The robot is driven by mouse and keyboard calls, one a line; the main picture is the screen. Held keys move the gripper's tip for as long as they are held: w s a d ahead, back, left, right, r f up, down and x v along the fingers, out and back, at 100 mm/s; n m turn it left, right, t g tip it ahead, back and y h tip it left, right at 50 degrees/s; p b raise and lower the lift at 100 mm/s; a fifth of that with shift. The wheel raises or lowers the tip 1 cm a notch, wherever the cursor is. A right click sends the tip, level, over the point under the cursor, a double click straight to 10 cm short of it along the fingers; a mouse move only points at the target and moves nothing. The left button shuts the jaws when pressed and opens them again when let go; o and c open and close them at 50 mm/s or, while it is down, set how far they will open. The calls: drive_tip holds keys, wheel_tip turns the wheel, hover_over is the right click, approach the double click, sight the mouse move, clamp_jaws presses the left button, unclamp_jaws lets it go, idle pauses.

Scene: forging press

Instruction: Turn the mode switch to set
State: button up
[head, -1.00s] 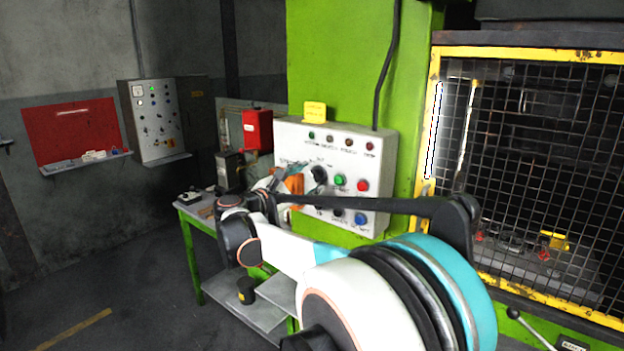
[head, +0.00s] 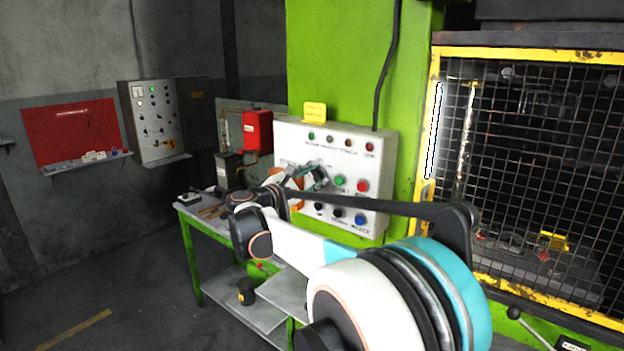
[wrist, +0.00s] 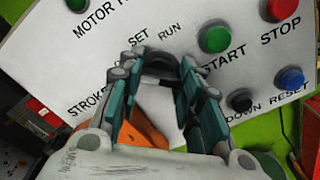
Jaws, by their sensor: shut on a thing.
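The mode switch is a dark round knob (wrist: 157,66) on the white control panel (head: 290,140), just below the printed words SET and RUN in the wrist view. My gripper (wrist: 157,60) is at the panel, its two teal and grey fingers on either side of the knob and closed on it. In the head view my gripper (head: 318,178) covers most of the knob. The fingers hide the knob's pointer, so I cannot tell which word it points to.
Beside the knob are the green START button (wrist: 215,39), the red STOP button (wrist: 280,9), a black button (wrist: 240,101) and the blue RESET button (wrist: 290,78). An orange part (wrist: 140,130) shows between my fingers. A green table (head: 188,235) stands left; a mesh guard (head: 560,130) stands right.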

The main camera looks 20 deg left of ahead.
drive_tip(key=shift+m, duration=0.3)
drive_tip(key=m, duration=0.3)
drive_tip(key=shift+m, duration=0.3)
drive_tip(key=shift+f+m, duration=0.1)
drive_tip(key=shift+m, duration=2.1)
drive_tip(key=o, duration=1.1)
drive_tip(key=shift+c, duration=0.2)
drive_tip(key=shift+s, duration=0.1)
drive_tip(key=v, duration=1.1)
drive_tip(key=shift+s, duration=0.4)
